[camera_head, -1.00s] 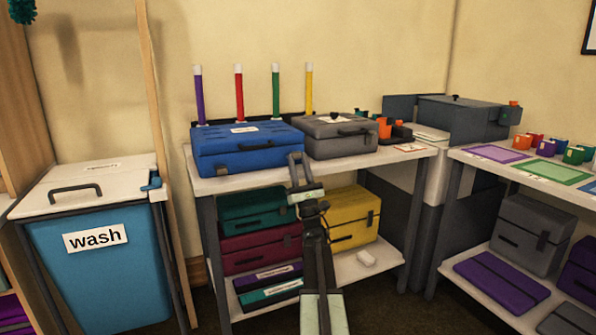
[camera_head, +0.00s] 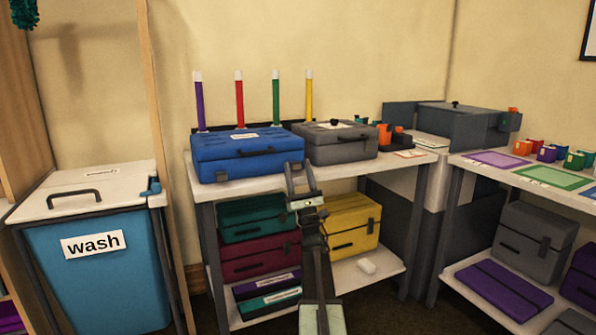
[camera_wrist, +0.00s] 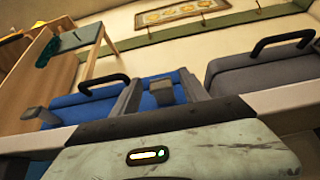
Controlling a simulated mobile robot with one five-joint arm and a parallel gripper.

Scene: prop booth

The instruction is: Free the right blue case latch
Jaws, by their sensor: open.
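The blue case (camera_head: 240,158) stands closed on the left of the middle table, with its black handle at the front. Its left latch (camera_head: 221,176) is a small grey tab on the front, also in the wrist view (camera_wrist: 40,117). The right latch (camera_wrist: 160,92) is a grey tab in the wrist view, on the blue front between my fingers. In the head view my gripper (camera_head: 296,168) covers that corner. My gripper (camera_wrist: 160,95) is open, with one finger on each side of the latch. I cannot tell whether either finger touches it.
A grey case (camera_head: 338,145) stands close on the right of the blue case, with its handle (camera_wrist: 280,45) near my right finger. Several cases fill the shelf underneath. A wash bin (camera_head: 97,270) stands at the left.

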